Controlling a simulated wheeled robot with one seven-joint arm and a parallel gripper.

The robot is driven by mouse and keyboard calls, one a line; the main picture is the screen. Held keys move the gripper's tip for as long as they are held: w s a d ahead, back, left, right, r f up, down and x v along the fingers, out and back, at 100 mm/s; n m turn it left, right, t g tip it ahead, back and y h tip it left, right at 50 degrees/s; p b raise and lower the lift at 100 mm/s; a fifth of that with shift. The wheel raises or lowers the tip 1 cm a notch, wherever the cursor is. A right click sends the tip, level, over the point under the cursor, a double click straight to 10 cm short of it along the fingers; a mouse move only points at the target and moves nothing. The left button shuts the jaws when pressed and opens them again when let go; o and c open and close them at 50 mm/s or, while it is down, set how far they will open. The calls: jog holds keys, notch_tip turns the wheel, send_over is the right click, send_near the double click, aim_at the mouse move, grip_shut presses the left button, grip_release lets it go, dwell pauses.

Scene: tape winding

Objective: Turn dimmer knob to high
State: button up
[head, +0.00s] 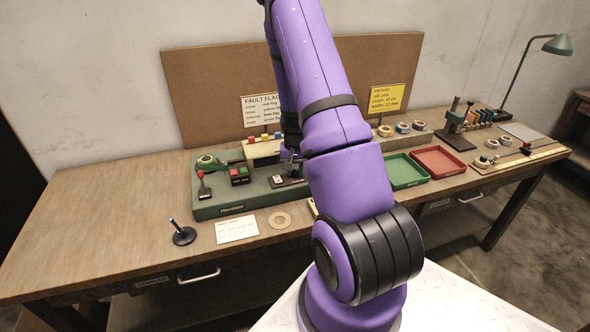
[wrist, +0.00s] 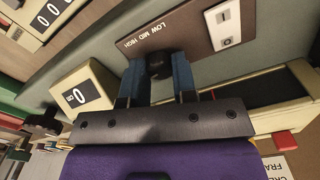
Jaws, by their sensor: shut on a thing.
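The dimmer knob (wrist: 158,66) is a black round knob on a brown plate (wrist: 200,22) lettered LOW, MID, HIGH in the wrist view. My gripper (wrist: 160,78) has its two blue fingers on either side of the knob, shut on it. The knob's pointer is too dark to tell which label it faces. In the head view my purple arm hides most of the knob. The plate (head: 287,183) shows there at the right part of the green machine base.
A white switch (wrist: 225,24) sits on the plate beside the knob. A counter box (wrist: 82,97) showing 0 stands close to my left finger. In the head view, a red-knobbed lever (head: 201,180) and a green tray (head: 405,172) flank the area.

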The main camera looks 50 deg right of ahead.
aim_at(295, 171)
jog(key=shift+m, duration=1.3)
jog(key=o, duration=0.9)
jog(key=shift+o, duration=0.2)
notch_tip(295, 171, up, 11)
